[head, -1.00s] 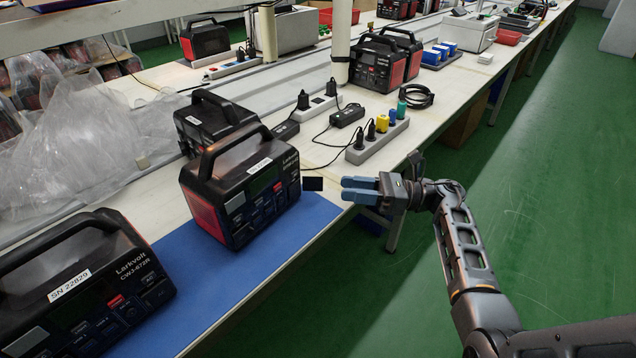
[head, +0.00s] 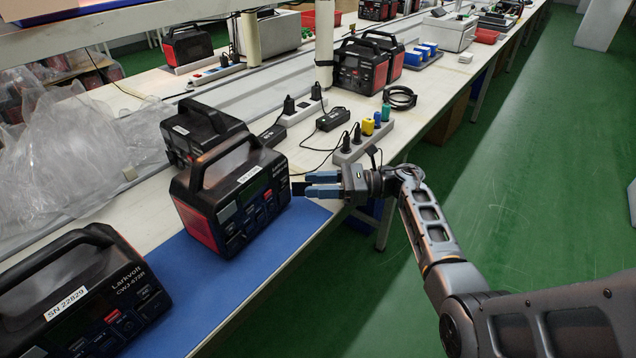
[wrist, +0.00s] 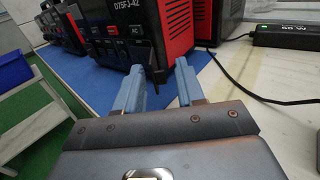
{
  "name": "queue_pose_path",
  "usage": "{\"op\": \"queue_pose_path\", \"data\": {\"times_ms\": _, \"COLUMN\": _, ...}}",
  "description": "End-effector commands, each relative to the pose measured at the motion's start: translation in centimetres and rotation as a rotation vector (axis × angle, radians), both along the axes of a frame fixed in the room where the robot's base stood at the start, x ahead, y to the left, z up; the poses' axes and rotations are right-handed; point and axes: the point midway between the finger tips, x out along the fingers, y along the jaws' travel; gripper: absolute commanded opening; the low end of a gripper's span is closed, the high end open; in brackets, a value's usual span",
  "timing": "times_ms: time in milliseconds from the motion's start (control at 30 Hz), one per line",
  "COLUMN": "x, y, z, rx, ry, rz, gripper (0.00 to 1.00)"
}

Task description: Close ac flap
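The black and red power station (head: 232,195) stands upright on a blue mat, its front panel facing right and toward me. A small dark flap (head: 298,188) sticks out from the panel's right edge, partly hidden by my gripper. In the wrist view the station (wrist: 120,38) shows an AC label, and the dark flap (wrist: 158,62) juts toward me near its corner. My gripper (head: 306,184) is beside that edge, its blue fingers apart. In the wrist view the gripper (wrist: 160,75) is open, with the flap between and beyond the fingertips. I cannot tell if they touch.
A second station (head: 85,295) stands at the front left on the blue mat (head: 185,275). Another station (head: 195,132) stands close behind. A power strip (head: 355,146) with plugs and cables lies beyond my gripper. Green floor is free to the right.

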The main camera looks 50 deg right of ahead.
Motion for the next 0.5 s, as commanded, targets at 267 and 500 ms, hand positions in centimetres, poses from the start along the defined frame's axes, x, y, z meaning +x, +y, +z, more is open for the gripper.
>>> {"op": "queue_pose_path", "data": {"times_ms": 267, "x": 0.02, "y": 0.02, "z": 0.00, "rx": 0.000, "ry": 0.000, "rz": 0.000, "gripper": 0.32}}
{"op": "queue_pose_path", "data": {"times_ms": 500, "x": 0.01, "y": 0.02, "z": 0.00, "rx": 0.000, "ry": 0.000, "rz": 0.000, "gripper": 0.09}}
